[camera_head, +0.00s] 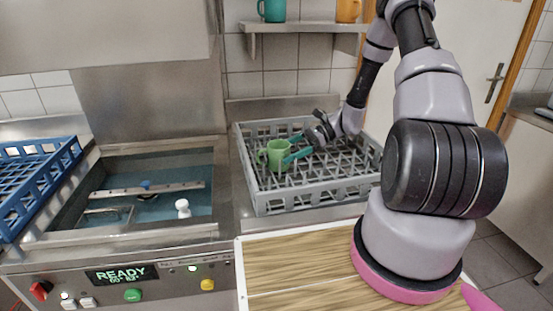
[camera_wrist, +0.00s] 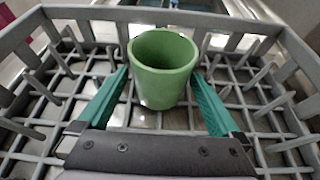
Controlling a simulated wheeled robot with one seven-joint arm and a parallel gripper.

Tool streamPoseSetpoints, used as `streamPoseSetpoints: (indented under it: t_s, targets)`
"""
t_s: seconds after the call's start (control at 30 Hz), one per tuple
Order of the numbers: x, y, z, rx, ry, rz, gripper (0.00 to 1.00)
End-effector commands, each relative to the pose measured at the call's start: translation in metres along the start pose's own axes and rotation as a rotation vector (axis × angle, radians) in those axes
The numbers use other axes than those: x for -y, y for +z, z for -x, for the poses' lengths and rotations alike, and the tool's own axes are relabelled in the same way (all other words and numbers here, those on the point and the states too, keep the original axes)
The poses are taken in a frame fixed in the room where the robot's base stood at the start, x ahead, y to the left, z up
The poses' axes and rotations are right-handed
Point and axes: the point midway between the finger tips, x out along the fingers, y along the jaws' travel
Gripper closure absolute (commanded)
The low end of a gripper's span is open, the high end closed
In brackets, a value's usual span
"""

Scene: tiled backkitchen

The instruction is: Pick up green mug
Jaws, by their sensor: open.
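The green mug (camera_head: 276,155) stands upright in the grey dish rack at its left side. In the wrist view the mug (camera_wrist: 163,70) shows its open rim and is upright between the far parts of my fingers. My gripper (camera_head: 293,149) is open, with its two teal fingers reaching toward the mug from the right. In the wrist view my gripper (camera_wrist: 160,85) has one finger on each side of the mug, with gaps visible. The mug's handle shows at its left in the head view and is hidden in the wrist view.
The grey dish rack (camera_head: 262,204) has upright prongs and raised walls around the mug. A sink basin (camera_head: 150,210) lies left of it, and a blue rack (camera_head: 45,205) is at far left. A teal mug (camera_head: 272,10) and an orange mug (camera_head: 347,10) stand on the shelf above.

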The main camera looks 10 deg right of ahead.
Motion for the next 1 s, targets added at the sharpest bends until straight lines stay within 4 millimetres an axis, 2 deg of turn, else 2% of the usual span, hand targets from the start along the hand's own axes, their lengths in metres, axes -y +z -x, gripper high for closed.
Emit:
streamPoseSetpoints:
  t_s: [0.1, 0.2, 0.5, 0.53, 0.73, 1.0]
  targets:
    - [0.000, 0.004, -0.020, 0.001, 0.004, 0.001, 0.00]
    - [0.001, 0.004, -0.032, 0.000, 0.003, 0.001, 0.00]
    - [0.001, 0.004, -0.038, 0.000, 0.001, 0.001, 0.00]
    - [0.001, 0.004, -0.038, 0.000, 0.001, 0.001, 0.04]
    - [0.001, 0.003, -0.038, 0.000, 0.001, 0.001, 0.80]
    - [0.001, 0.005, -0.037, 0.000, 0.001, 0.002, 0.81]
